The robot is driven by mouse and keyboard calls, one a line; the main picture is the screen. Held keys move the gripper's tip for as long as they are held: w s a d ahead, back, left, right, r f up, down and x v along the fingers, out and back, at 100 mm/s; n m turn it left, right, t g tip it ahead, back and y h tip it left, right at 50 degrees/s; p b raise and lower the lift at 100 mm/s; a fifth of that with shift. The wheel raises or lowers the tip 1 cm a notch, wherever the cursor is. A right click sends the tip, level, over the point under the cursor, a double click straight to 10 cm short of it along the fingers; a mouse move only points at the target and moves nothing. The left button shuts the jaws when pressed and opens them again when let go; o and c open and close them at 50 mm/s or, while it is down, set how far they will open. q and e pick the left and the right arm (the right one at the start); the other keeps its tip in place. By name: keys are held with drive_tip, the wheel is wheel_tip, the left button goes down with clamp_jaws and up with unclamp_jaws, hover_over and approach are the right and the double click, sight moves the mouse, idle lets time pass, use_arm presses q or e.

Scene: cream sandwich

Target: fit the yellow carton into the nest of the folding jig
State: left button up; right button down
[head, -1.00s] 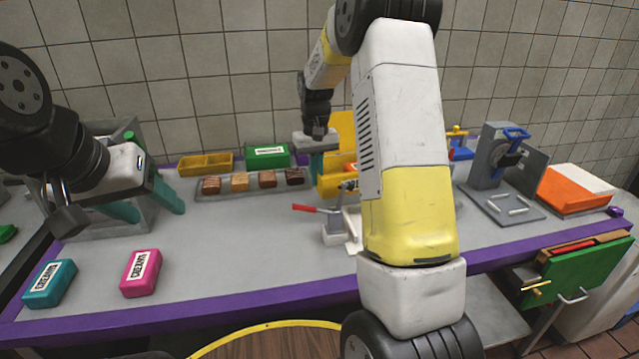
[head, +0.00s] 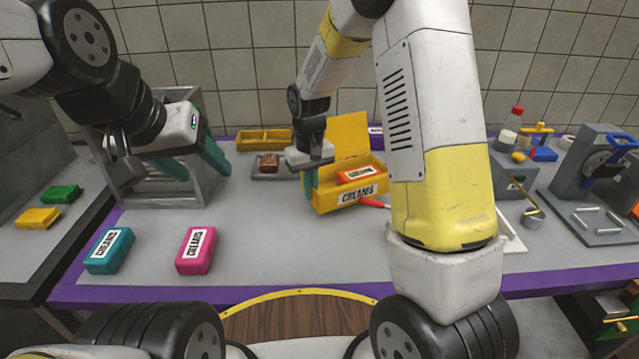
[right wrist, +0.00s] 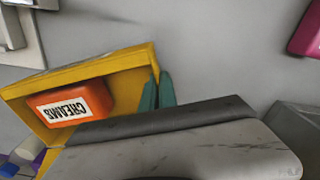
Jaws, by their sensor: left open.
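The yellow carton (head: 347,199) has its lid raised at the back. An orange box of creams (head: 357,173) is inside it; the right wrist view shows the carton (right wrist: 100,68) and orange box (right wrist: 76,104) too. My right gripper (head: 311,183) is at the carton's left side. In the right wrist view its teal fingers (right wrist: 157,92) straddle the carton's wall, closed on it. My left gripper (head: 195,163) is open and empty, left of the carton. I cannot make out the jig's nest; the carton and my right arm cover that area.
Teal (head: 108,250) and pink (head: 196,250) boxes lie at the front left. A yellow tray (head: 263,140) and a brown sweet (head: 269,162) are at the back. A grey press (head: 592,175) stands at the right. The front middle of the counter is clear.

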drive_tip(key=shift+f, duration=2.15)
drive_tip(key=c, duration=2.1)
unclamp_jaws()
drive_tip(key=shift+f, duration=0.15)
drive_tip(key=o, duration=0.4)
